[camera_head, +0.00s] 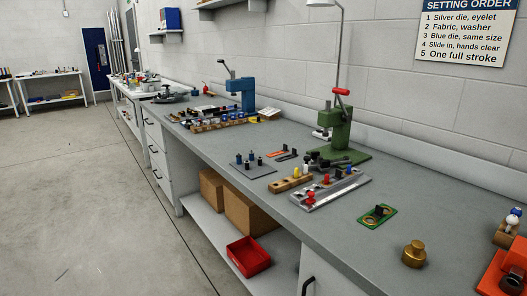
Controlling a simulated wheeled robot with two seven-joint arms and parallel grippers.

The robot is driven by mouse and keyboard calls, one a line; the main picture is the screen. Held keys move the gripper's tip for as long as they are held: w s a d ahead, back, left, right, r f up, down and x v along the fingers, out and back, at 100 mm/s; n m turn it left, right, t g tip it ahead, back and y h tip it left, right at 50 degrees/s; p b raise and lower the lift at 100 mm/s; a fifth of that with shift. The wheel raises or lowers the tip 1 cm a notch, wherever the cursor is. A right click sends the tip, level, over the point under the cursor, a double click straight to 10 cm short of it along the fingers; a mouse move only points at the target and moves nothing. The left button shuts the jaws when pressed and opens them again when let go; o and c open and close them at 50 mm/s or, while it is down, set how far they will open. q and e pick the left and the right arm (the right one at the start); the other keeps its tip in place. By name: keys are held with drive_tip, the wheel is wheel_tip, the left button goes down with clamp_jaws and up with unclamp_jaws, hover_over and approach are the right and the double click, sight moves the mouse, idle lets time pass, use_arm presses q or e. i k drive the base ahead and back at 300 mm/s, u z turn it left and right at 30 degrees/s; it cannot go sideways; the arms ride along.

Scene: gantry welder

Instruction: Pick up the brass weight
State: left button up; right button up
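The brass weight (414,254) is a short golden cylinder with a knob on top. It stands upright on the grey workbench (345,240) near the front edge at the lower right. Nothing touches it. Neither of my grippers shows in the head view.
A green plate with a ring (377,216) lies left of the weight. An orange-red device (505,275) and a wooden block with knobs (508,230) stand to its right. A green press (340,135) and a tray of tools (330,190) are farther back. Bare bench surrounds the weight.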

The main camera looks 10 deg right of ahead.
sight(414, 256)
drive_tip(key=u, duration=1.25)
drive_tip(key=i, duration=1.6)
drive_tip(key=z, duration=3.25)
